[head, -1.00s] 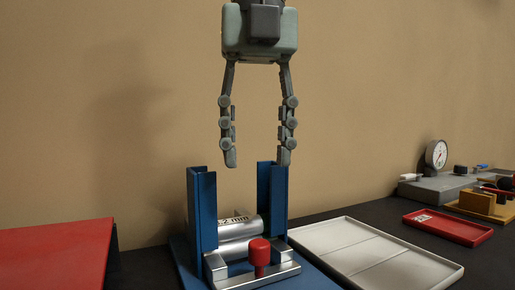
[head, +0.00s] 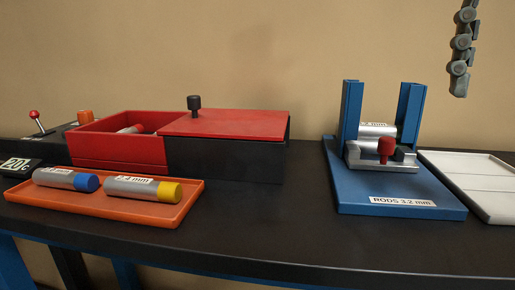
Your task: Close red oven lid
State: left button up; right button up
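The red oven (head: 118,155) stands left of centre in the head view, its left part open at the top. A silver rod (head: 135,129) lies inside, partly hidden by the wall. The flat red lid (head: 235,123) sits to the right over a dark box, leaving the left opening uncovered. A black knob (head: 194,103) stands near the lid's left edge. One finger of my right gripper (head: 460,55) hangs at the upper right, far from the lid; the rest of this gripper is out of frame. My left gripper is not in view.
An orange tray (head: 190,206) with two capped cylinders lies in front of the oven. A red-knobbed lever (head: 36,120) stands at left. A blue rod rack (head: 352,110) and a pale tray (head: 465,185) stand at right. Dark tabletop between oven and rack is clear.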

aim_at(247, 124)
jog(key=k, duration=1.45)
